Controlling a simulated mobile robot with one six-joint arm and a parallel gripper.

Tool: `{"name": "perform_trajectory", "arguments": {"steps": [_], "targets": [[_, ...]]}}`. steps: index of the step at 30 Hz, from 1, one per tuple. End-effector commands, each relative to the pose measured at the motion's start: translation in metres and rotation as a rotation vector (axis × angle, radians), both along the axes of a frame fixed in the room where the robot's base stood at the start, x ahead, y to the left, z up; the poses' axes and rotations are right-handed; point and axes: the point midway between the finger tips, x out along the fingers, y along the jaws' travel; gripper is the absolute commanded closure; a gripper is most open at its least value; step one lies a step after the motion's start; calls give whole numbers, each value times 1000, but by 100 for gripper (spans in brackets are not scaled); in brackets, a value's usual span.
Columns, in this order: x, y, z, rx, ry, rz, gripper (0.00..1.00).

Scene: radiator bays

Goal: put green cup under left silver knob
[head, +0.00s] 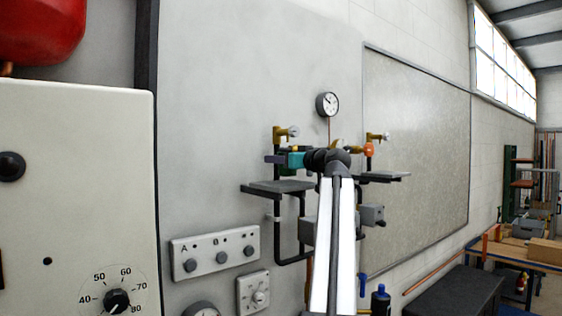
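A small green cup (287,171) shows at the left shelf (262,188), just above its surface or on it; I cannot tell which. The left silver knob (293,131) sits on a brass tap above this spot. My gripper (278,159) reaches in from the right at the cup's height, below the knob, and hides the cup's upper part. Its fingers are too small and overlapped to show whether they grip the cup. A second silver knob (386,137) is on the right brass tap.
A right shelf (384,176) stands beside my arm, with an orange object (369,150) above it. A round gauge (327,104) is on the wall above. A switch panel (215,252) and a large cream box (75,190) are at left.

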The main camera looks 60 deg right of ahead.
Motion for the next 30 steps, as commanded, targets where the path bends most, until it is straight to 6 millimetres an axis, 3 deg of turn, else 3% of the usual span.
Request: {"name": "perform_trajectory", "arguments": {"steps": [9,24,25,28,30], "targets": [[-2,0,-14,0,-1,-2,73],[-2,0,-19,0,-1,-1,73],[-2,0,-18,0,0,-1,45],[-2,0,-18,0,0,-1,30],[-2,0,-18,0,0,-1,30]]}}
